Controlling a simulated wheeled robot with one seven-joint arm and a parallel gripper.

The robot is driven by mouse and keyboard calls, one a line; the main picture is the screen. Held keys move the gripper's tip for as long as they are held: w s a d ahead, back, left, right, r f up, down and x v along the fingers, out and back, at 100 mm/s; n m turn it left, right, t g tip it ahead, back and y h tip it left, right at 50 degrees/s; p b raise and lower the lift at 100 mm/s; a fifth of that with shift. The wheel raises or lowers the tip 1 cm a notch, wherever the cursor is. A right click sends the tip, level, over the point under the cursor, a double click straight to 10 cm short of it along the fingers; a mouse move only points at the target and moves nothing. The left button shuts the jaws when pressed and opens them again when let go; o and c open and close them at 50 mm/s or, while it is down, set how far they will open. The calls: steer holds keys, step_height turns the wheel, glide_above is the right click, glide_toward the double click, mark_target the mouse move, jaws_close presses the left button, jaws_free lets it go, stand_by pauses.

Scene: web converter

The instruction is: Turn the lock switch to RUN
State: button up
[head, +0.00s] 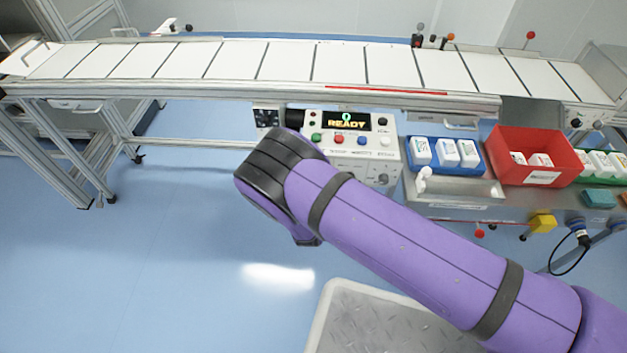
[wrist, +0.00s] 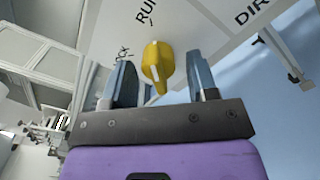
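The yellow switch knob (wrist: 154,62) shows in the wrist view on a white panel face (wrist: 215,25). Its long axis runs roughly up and down in the picture. The label RUN (wrist: 146,10) is above it, and a partly hidden label ending in "CK" (wrist: 122,53) is to its left. My gripper (wrist: 160,78) is open, with one blue-grey finger on each side of the knob and visible gaps to both. Whether the fingertips reach the knob's depth is unclear. In the head view my purple arm hides the gripper, and I cannot make out the knob.
A control box (head: 388,143) with coloured buttons and a READY display (head: 346,123) stands below the conveyor (head: 240,60). Right of it are a blue bin (head: 437,170) and a red bin (head: 550,145) with white packs. Blue floor (head: 120,240) is clear at left.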

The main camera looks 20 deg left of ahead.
steer(key=shift+s, duration=0.1)
steer(key=v, duration=1)
steer(key=shift+s, duration=0.25)
steer(key=shift+d, duration=0.15)
